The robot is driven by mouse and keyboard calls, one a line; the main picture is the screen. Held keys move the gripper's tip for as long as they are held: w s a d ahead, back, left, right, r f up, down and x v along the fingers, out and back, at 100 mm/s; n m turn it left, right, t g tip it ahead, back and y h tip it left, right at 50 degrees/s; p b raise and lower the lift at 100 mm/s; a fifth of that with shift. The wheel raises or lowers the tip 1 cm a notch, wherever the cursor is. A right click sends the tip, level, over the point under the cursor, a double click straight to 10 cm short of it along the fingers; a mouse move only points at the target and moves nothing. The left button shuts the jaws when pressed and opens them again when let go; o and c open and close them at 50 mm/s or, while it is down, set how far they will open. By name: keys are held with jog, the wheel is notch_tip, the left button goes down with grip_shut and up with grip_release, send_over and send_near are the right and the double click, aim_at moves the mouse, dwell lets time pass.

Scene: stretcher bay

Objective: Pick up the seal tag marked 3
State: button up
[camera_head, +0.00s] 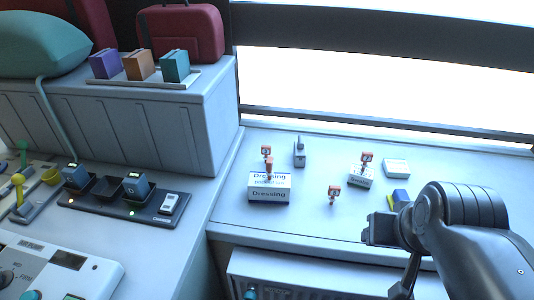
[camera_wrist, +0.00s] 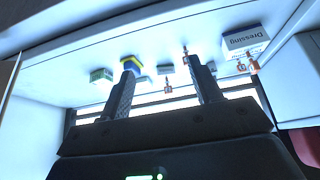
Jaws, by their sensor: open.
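Several small orange-red seal tags stand on the right counter; their marks are too small to read. In the head view one tag (camera_head: 334,192) stands alone in front, another (camera_head: 367,158) is at a small grey-white box, and two more (camera_head: 266,150) (camera_head: 269,166) are by the Dressing box. I cannot tell which is marked 3. My gripper (camera_wrist: 161,80) is open and empty, its two dark fingers apart in the wrist view. There one tag (camera_wrist: 168,87) shows between the fingers and beyond them, another (camera_wrist: 185,55) by the right finger.
The Dressing box (camera_head: 269,190), a grey clip-like object (camera_head: 299,152), a white box (camera_head: 397,168) and a blue-yellow item (camera_head: 399,197) share the counter. A charger strip (camera_head: 144,213) and a raised grey cabinet (camera_head: 190,125) are left. Bare counter surrounds the front tag.

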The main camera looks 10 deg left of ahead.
jog(key=w+a+r, duration=0.3)
jog(key=w, duration=0.8)
jog(key=g, duration=0.1)
send_over(266, 153)
jog(key=s, duration=0.3)
notch_tip(266, 153, down, 15)
jog(key=x, duration=0.5)
jog(key=shift+w+d+f, duration=0.25)
jog(key=x, duration=0.5)
jog(key=shift+w+a+f, duration=0.1)
jog(key=shift+a, duration=0.2)
jog(key=shift+c, duration=0.6)
